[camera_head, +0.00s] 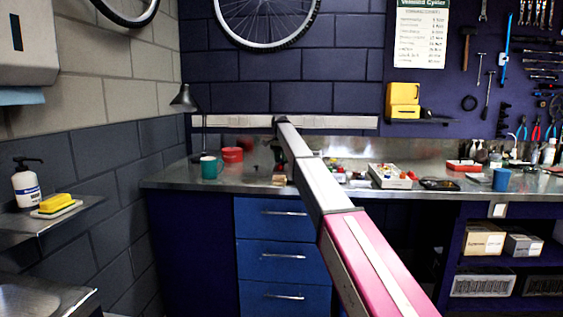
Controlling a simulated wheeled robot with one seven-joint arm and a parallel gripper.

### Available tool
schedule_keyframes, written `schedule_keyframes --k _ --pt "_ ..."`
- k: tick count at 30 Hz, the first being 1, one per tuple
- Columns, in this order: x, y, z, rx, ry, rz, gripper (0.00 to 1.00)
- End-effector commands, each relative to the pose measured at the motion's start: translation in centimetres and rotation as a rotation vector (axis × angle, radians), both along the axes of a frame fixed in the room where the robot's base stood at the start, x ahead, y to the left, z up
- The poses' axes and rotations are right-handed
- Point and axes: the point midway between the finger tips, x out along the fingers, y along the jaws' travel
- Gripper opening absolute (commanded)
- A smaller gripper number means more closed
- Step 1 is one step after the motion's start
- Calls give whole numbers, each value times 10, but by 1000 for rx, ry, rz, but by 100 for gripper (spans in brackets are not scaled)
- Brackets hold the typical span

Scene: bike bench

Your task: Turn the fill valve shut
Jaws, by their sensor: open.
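My arm reaches from the lower right over the bench's left half. My gripper (277,150) is a small dark shape below the arm's far end, above the steel worktop; it is open. A small brown block (279,180) with a reddish part on top sits on the worktop right under it. I cannot tell whether this is the fill valve, or whether the gripper touches it. No valve handle can be made out for certain. My arm hides part of the worktop just right of there.
A teal mug (208,167) and a red container (232,155) stand left of my gripper, near a dark lamp (184,100). A white tray of small parts (390,177) and a blue cup (501,180) are to the right. Blue drawers (283,240) are below.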

Motion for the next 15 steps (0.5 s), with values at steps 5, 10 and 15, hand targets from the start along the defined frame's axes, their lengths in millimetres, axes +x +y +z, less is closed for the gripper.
schedule_keyframes --k 5,10,15 --pt "-1 -1 -11 0 0 0 42" --pt "0 -1 -11 0 0 0 42" --pt "0 -1 -11 0 0 0 8"
